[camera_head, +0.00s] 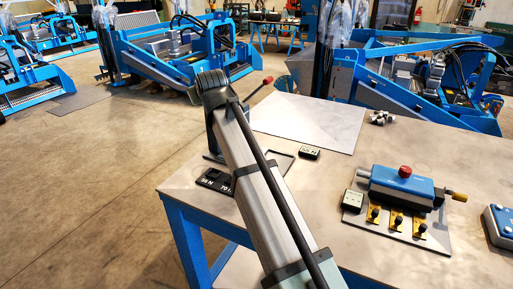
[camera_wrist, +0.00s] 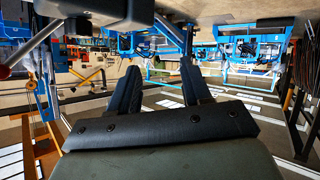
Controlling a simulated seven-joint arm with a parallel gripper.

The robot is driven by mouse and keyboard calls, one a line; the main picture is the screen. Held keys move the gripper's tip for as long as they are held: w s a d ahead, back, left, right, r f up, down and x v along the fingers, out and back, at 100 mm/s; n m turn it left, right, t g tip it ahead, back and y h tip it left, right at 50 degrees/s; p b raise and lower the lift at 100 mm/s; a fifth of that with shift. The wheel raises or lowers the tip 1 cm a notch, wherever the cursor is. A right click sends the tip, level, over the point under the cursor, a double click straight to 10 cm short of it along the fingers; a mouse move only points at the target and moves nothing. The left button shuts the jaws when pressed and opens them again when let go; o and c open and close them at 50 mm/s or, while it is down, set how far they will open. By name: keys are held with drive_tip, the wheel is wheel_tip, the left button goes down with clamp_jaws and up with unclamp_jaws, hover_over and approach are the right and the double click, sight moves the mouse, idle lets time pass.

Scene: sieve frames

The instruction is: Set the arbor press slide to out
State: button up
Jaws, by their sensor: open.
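In the head view, a lever with a red tip (camera_head: 267,81) sticks out to the right from behind my arm. It appears to belong to the arbor press, whose body is mostly hidden by my arm. I cannot make out the slide or its position. In the wrist view, a red ball on a metal rod (camera_wrist: 4,71) shows at the left edge. My gripper (camera_wrist: 160,82) is open in the wrist view, its two dark fingers apart with nothing between them. Its fingertips are not visible in the head view.
The grey table (camera_head: 300,215) carries a blue box with a red button (camera_head: 405,182), a small display (camera_head: 309,153), a dark labelled plate (camera_head: 216,180) and a pale sheet (camera_head: 310,122). Another blue box (camera_head: 501,222) stands at the right edge. Blue machines (camera_head: 180,50) stand behind.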

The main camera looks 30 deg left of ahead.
drive_tip(key=w+d+m+g+h, duration=0.1)
drive_tip(key=w+d+g+h, duration=0.3)
drive_tip(key=d, duration=0.7)
drive_tip(key=w+d+f+m+g+h, duration=0.15)
drive_tip(key=w+d+f, duration=0.3)
drive_tip(key=f, duration=0.65)
drive_tip(key=shift+m+h, duration=0.25)
drive_tip(key=shift+m, duration=0.1)
drive_tip(key=x, duration=1.2)
drive_tip(key=shift+w+d+f, duration=0.1)
drive_tip(key=shift+d+f, duration=0.1)
drive_tip(key=shift+f, duration=0.05)
drive_tip(key=shift+c, duration=0.2)
clamp_jaws()
